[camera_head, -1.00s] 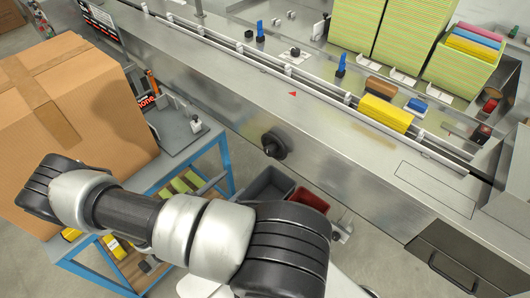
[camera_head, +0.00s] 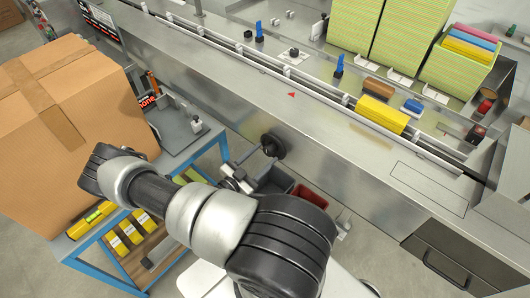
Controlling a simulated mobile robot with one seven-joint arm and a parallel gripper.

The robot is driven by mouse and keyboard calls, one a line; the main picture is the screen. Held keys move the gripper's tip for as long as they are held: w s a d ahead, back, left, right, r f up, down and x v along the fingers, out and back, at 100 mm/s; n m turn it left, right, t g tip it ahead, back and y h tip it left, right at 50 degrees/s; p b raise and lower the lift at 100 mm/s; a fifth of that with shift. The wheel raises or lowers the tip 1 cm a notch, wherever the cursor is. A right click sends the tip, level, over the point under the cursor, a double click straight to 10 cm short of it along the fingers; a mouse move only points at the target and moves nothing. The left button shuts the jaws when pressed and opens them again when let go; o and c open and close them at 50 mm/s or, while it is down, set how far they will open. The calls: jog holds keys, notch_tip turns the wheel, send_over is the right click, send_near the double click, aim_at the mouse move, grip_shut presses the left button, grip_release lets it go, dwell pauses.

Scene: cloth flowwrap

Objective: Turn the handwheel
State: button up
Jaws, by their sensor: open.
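The handwheel (camera_head: 273,146) is a small black round wheel on the steel front panel of the machine. My gripper (camera_head: 260,161) shows beyond my arm, just below and left of the handwheel. Its two fingers are open and point up and right toward the wheel, with nothing visible between them. The fingertips are very near the wheel's lower left edge; I cannot tell whether they touch it. Part of the gripper's body is hidden behind my arm.
A blue-framed cart (camera_head: 88,256) with a large cardboard box (camera_head: 95,110) stands at the left. Below the handwheel are a grey bin (camera_head: 276,181) and a red bin (camera_head: 311,197). A yellow pack (camera_head: 381,113) lies on the conveyor above. A drawer handle (camera_head: 446,270) is at the lower right.

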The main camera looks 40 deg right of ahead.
jog(key=shift+d, duration=0.7)
jog(key=c, duration=1)
jog(key=shift+c, duration=0.2)
